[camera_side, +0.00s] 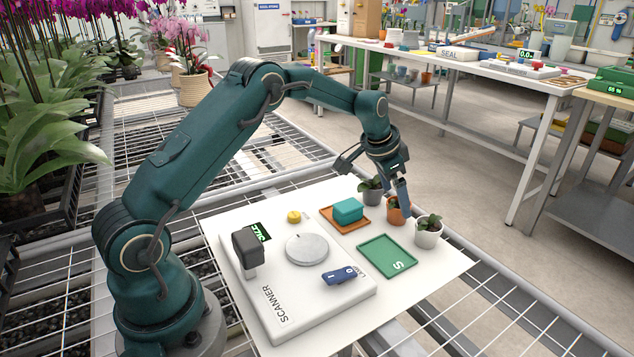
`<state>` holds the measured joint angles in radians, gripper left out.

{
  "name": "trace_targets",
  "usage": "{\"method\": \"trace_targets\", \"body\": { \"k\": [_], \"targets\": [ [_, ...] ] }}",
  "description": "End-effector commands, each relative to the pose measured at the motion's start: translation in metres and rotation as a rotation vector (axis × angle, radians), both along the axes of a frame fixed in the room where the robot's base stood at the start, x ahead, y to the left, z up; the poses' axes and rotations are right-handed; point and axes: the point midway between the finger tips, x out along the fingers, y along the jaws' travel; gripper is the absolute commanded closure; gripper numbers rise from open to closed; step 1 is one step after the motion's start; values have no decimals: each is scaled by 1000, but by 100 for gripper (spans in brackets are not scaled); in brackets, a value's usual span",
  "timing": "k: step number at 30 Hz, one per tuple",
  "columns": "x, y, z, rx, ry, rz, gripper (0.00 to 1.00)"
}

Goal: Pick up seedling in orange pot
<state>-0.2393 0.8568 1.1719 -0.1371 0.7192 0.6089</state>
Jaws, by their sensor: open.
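The seedling in the orange pot (394,214) stands near the right edge of the white board, between a dark grey pot and a white pot. Its small plant is mostly hidden behind my gripper. My gripper (376,180) is open and tilted, with one finger reaching down in front of the orange pot and the other spread out to the left. It holds nothing. I cannot tell from this view whether the near finger touches the pot.
A dark grey pot with a seedling (370,193) and a white pot with a seedling (428,236) flank the orange one closely. A green tray (376,262), a teal block (348,210) on an orange tray (330,224) and a scanner (290,300) lie to the left.

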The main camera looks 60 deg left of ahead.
Motion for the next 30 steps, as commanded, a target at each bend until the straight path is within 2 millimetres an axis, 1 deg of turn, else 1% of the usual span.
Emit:
{"method": "trace_targets", "body": {
  "k": [1,3,9,18,19,20,21,23,24,26,30],
  "targets": [
    [2,0,-8,-1,2,-1,3],
    [6,0,-15,-1,2,-1,3],
    [12,0,-29,-1,0,0,3],
    [13,0,-30,0,-1,-1,3],
    [13,0,-30,0,-1,-1,7],
    [13,0,-30,0,-1,-1,18],
    [13,0,-30,0,-1,0,33],
    [13,0,-30,0,-1,0,56],
    [13,-1,-30,0,-1,0,72],
    [13,-1,-30,0,-1,0,94],
    [13,0,-30,0,-1,-1,94]
  ]
}}
